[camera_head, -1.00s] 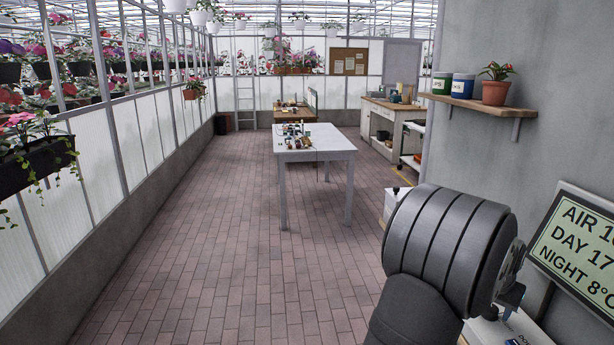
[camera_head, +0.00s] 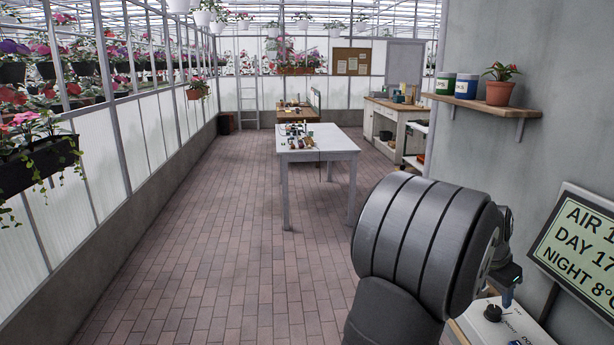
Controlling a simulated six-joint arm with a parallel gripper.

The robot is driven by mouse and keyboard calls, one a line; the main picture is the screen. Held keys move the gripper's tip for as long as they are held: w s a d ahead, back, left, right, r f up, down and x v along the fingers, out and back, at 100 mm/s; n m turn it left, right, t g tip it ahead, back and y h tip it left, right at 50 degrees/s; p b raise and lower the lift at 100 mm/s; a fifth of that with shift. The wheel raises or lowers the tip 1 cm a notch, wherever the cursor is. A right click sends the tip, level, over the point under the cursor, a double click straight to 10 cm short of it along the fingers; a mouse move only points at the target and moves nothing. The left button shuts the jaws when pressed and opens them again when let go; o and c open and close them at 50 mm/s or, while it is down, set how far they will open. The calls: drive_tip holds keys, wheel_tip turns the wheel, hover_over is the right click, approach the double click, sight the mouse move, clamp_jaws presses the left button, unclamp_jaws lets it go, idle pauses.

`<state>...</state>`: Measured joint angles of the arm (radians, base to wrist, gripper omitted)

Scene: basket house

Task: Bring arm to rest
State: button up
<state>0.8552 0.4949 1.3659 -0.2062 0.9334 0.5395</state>
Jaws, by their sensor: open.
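My arm fills the lower right of the head view, with its large dark ribbed joint in front. My gripper (camera_head: 508,284) shows only in small part past the right side of that joint, pointing down above a white box with a black knob (camera_head: 492,313). It is open, though most of it is hidden behind the arm. I see nothing held between its fingers.
A wall shelf (camera_head: 484,104) with two pots and a plant is above right. A sign board (camera_head: 580,245) leans at the right edge. A white table (camera_head: 330,143) with small items stands ahead. The brick floor (camera_head: 200,270) at left is clear.

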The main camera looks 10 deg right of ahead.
sight(494, 310)
drive_tip(key=v, duration=0.7)
drive_tip(key=shift+a+r, duration=0.2)
drive_tip(key=shift+r, duration=0.15)
drive_tip(key=x, duration=1.4)
drive_tip(key=shift+d+f+n, duration=0.2)
drive_tip(key=shift+d+n, duration=0.05)
drive_tip(key=shift+n, duration=0.05)
drive_tip(key=shift+n+t, duration=0.4)
drive_tip(key=shift+n, duration=0.4)
drive_tip(key=shift+a, duration=0.1)
